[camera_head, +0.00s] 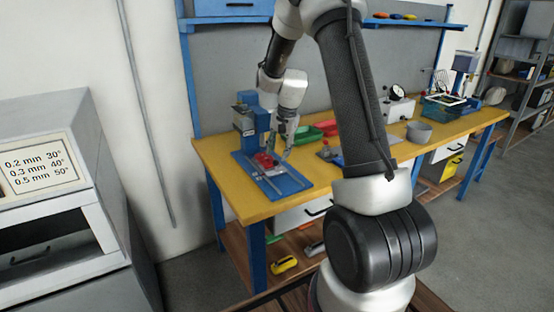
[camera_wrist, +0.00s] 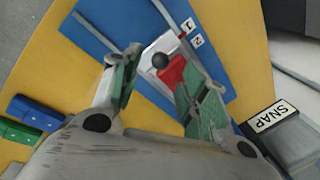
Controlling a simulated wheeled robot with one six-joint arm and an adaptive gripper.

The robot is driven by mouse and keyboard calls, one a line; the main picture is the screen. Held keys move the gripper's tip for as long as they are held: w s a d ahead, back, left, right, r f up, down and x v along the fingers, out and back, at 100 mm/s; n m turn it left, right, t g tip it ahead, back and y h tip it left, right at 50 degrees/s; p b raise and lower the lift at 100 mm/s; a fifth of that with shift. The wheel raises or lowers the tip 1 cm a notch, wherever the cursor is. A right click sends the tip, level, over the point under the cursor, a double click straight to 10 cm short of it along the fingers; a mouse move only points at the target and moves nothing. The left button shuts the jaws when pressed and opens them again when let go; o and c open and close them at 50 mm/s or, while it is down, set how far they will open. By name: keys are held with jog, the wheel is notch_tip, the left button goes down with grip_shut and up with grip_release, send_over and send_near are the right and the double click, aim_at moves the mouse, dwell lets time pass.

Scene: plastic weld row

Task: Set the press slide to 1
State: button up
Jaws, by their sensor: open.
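The press stands at the left end of the yellow bench, with a blue base plate (camera_head: 288,184) carrying rails. The red slide part (camera_head: 264,161) lies on it; in the wrist view the red part (camera_wrist: 173,76) has a black knob (camera_wrist: 160,61) and a pale plate beneath. Labels 1 (camera_wrist: 187,25) and 2 (camera_wrist: 197,41) lie along the rail; the red part appears nearer the 2. My gripper (camera_wrist: 158,74) is open, its green-padded fingers on either side of the knob and red part. Contact cannot be told. The right finger hides some of the red part.
The blue press column (camera_head: 250,122) rises behind the plate. Blue (camera_wrist: 36,112) and green (camera_wrist: 17,131) blocks lie left. A green tray (camera_head: 306,134) and a grey bowl (camera_head: 419,132) stand further right.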

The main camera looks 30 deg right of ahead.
notch_tip(320, 180, up, 7)
jog(key=s, duration=0.1)
jog(key=shift+d, duration=0.45)
jog(key=s+a+r+n+t, duration=0.1)
jog(key=s+a+r+n, duration=0.1)
jog(key=s, duration=0.8)
jog(key=s+a+r+n, duration=0.2)
jog(key=s+r+n, duration=0.3)
jog(key=s, duration=0.6)
jog(key=s+a+r+n+t+h, duration=0.1)
jog(key=s+r, duration=0.4)
jog(key=s, duration=0.6)
jog(key=shift+a+r+n+t, duration=0.35)
jog(key=shift+a+n, duration=0.35)
jog(key=shift+n, duration=0.7)
